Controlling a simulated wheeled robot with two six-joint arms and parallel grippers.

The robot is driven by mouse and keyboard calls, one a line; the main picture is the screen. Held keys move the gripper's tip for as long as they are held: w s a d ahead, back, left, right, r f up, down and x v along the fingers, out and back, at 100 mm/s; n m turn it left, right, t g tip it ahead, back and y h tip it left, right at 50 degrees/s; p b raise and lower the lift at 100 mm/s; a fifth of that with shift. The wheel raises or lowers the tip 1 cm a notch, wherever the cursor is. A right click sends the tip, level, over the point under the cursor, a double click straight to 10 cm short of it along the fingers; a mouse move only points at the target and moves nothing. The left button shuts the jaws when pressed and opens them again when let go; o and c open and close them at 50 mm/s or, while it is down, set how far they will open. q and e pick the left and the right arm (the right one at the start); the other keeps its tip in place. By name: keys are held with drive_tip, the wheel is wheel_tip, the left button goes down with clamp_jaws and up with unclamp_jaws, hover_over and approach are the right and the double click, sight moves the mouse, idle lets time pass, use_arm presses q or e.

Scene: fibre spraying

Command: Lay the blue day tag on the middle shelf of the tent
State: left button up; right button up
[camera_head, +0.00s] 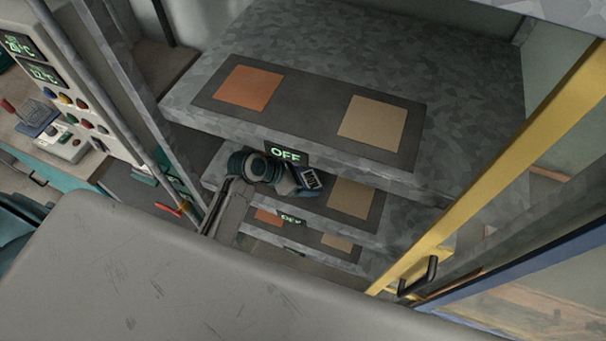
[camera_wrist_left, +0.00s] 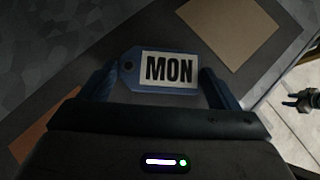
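The blue day tag (camera_wrist_left: 132,67), with a white label reading MON, sits between the fingertips of my left gripper (camera_wrist_left: 158,75). Both fingers touch its ends, and it looks held above the shelf. In the head view the left gripper (camera_head: 303,187) and tag reach over the tent's middle shelf (camera_head: 377,222), under the upper shelf. A tan square (camera_head: 352,199) lies to their right. The arm hides the middle shelf's left part. A small dark part at the right edge of the wrist view may be my right gripper (camera_wrist_left: 304,101); its fingers are unclear.
The upper shelf (camera_head: 317,105) overhangs the arm, with an OFF display (camera_head: 286,153) on its front edge. A lower shelf (camera_head: 300,237) lies beneath. A yellow post with a black handle (camera_head: 418,275) stands at right. A control panel (camera_head: 75,85) is at left.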

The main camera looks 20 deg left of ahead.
use_arm(q)
drive_tip(key=shift+o, duration=1.2)
drive_tip(key=shift+r, duration=0.1)
drive_tip(key=shift+s+a+r, duration=0.15)
drive_tip(key=shift+a, duration=0.05)
drive_tip(key=b+v, duration=0.3)
drive_tip(key=v, duration=0.8)
drive_tip(key=shift+r, duration=0.25)
drive_tip(key=shift+s, duration=0.1)
